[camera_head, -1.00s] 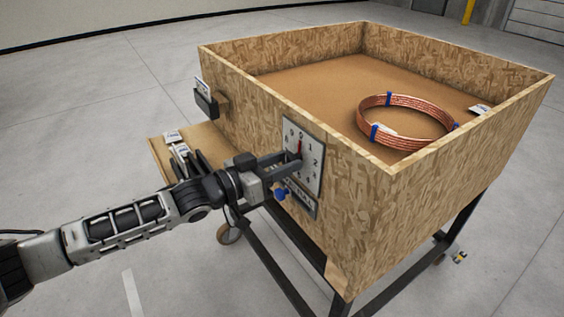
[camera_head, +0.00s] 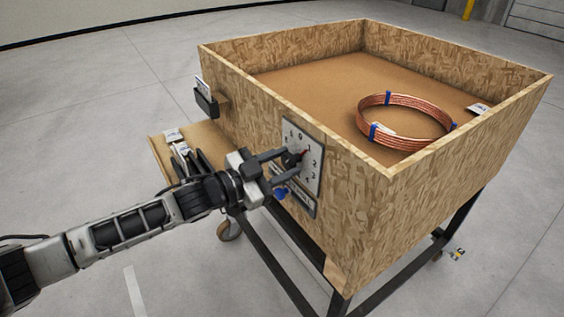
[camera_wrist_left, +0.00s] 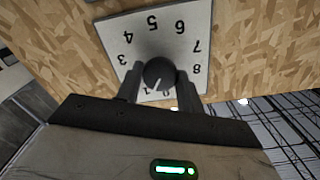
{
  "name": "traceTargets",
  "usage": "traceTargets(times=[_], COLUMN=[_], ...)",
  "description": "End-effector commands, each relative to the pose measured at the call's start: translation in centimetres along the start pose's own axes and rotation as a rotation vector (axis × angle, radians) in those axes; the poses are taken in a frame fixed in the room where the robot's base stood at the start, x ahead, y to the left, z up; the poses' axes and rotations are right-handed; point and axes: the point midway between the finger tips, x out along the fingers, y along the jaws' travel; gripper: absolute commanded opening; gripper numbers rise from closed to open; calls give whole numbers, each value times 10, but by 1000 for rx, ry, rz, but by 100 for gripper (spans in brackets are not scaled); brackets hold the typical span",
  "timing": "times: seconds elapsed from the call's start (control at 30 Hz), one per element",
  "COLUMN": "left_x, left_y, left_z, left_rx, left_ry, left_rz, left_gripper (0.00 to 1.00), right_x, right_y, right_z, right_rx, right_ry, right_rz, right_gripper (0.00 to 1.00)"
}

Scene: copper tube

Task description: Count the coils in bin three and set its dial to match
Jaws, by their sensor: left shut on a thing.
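The bin (camera_head: 275,215) is an open chipboard box on a dark wheeled frame. One copper coil (camera_head: 404,137) with blue ties lies on its floor. A white dial plate (camera_head: 314,174) with black numbers is on the bin's outer face. My left gripper (camera_head: 296,158) is at the plate with its fingers shut on either side of the dark dial knob (camera_wrist_left: 158,73). My right gripper is out of view.
A side shelf (camera_head: 158,149) left of the bin holds cards and dark items. A black holder (camera_head: 205,101) with a label juts from the bin's face. The floor around is mostly clear.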

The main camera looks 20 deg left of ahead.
Motion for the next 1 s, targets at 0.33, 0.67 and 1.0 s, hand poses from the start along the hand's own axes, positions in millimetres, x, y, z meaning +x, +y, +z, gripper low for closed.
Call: traceTargets(times=[0.33,0.67,1.0], left_x=[0,0,-9], left_y=[0,0,0], left_z=[0,0,2], left_rx=[24,23,22], left_ry=[0,0,-3], left_rz=[0,0,0], left_gripper=[15,59,59], right_x=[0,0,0], right_y=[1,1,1], right_z=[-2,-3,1], right_rx=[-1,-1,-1], right_ry=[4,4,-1], right_rz=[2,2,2], right_gripper=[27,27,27])
